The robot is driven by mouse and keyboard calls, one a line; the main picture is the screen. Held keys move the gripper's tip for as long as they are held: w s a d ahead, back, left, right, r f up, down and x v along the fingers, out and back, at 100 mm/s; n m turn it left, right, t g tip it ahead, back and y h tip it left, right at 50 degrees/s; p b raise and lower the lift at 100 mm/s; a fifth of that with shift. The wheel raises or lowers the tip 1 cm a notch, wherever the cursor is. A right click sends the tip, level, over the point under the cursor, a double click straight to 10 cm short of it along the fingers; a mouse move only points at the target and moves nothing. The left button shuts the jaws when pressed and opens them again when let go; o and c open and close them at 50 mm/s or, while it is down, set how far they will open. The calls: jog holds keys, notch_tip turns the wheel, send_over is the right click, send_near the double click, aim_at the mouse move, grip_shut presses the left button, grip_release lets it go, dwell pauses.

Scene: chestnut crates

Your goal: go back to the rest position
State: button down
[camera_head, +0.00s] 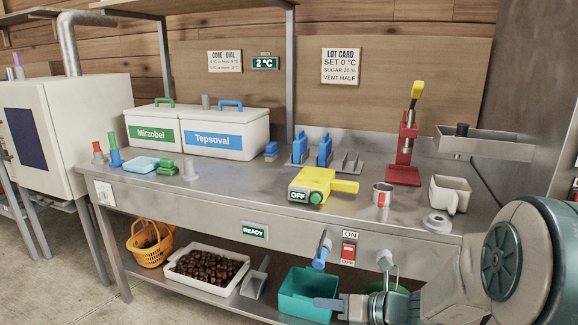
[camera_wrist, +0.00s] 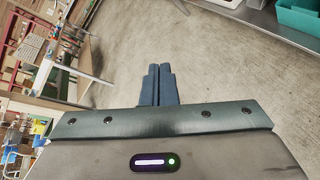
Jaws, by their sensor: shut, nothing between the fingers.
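My gripper (camera_wrist: 156,84) shows in the wrist view with its two dark blue fingers together and nothing between them. It points out over bare concrete floor. In the head view my arm comes in at the lower right, in front of the bench, and the gripper (camera_head: 328,303) shows in front of the teal bin, near the lower shelf. No object is in its grasp.
The steel bench (camera_head: 250,212) runs across the head view, with white crates (camera_head: 240,134), a yellow device (camera_head: 312,184) marked OFF and a red press (camera_head: 404,172). Below are a chestnut tray (camera_head: 172,271) and teal bin (camera_head: 290,297). Floor (camera_wrist: 215,60) is clear.

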jog(key=s+a+r+n+g+h+p, duration=0.2)
jog(key=s+r+n+g+h+p, duration=0.35)
jog(key=s+r+n+p, duration=0.9)
jog(key=s+d+r+n+h+p, duration=0.1)
jog(key=d+r+n+h, duration=0.5)
jog(key=n, duration=1.2)
jog(key=shift+s+d+r+t+p, duration=0.5)
jog(key=shift+d+p, duration=0.35)
jog(key=shift+d, duration=0.3)
jog(key=shift+w, duration=0.1)
